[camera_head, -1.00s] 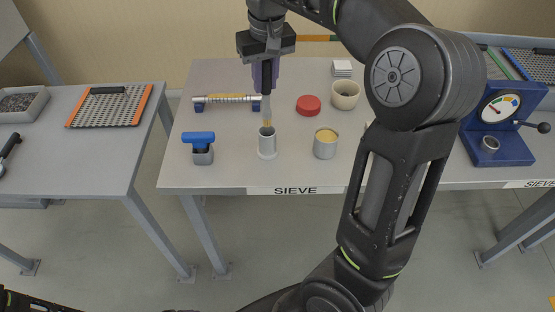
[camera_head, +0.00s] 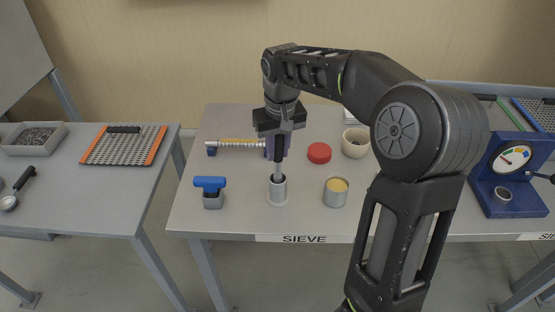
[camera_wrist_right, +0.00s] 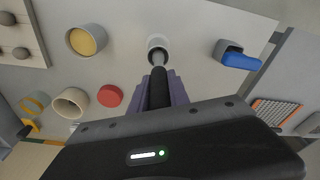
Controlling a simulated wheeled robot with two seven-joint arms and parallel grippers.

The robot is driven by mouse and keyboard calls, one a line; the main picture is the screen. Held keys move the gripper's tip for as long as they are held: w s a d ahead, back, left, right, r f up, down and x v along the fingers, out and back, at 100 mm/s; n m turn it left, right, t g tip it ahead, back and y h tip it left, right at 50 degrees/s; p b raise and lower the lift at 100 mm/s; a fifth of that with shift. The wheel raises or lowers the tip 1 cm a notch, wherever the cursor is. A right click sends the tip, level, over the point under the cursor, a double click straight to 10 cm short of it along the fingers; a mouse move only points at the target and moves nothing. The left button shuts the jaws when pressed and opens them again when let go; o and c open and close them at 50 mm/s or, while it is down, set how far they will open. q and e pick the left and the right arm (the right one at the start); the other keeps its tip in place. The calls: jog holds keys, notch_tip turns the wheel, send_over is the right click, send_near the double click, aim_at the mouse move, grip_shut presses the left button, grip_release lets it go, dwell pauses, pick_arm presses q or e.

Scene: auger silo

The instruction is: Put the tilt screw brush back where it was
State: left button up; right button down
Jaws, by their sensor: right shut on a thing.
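The brush has a dark handle (camera_head: 278,148) and a grey shaft, and it stands about upright. My right gripper (camera_head: 277,150), with purple fingers, is shut on the handle. The shaft runs down into a grey cylindrical holder (camera_head: 278,191) near the table's front edge, and the bristles are hidden inside it. In the right wrist view the handle (camera_wrist_right: 160,88) lies between the fingers, and the shaft enters the mouth of the holder (camera_wrist_right: 158,44). My left gripper is not in view.
A blue-handled tool (camera_head: 211,184) in a grey cup stands left of the holder. A yellow-filled can (camera_head: 336,194) stands right. Behind are a screw rod (camera_head: 235,144) on blue supports, a red lid (camera_head: 319,153) and a cream cup (camera_head: 356,146). A blue gauge box (camera_head: 508,190) is further right.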

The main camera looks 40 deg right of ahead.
aim_at(277, 161)
jog(key=shift+f, duration=1.95)
jog(key=c, duration=1.2)
grip_release()
jog(key=shift+c, duration=0.2)
jog(key=r, duration=0.4)
jog(key=s+r, duration=0.1)
jog(key=r, duration=0.7)
jog(key=shift+s+a+r, duration=0.1)
jog(key=shift+s+a, duration=0.1)
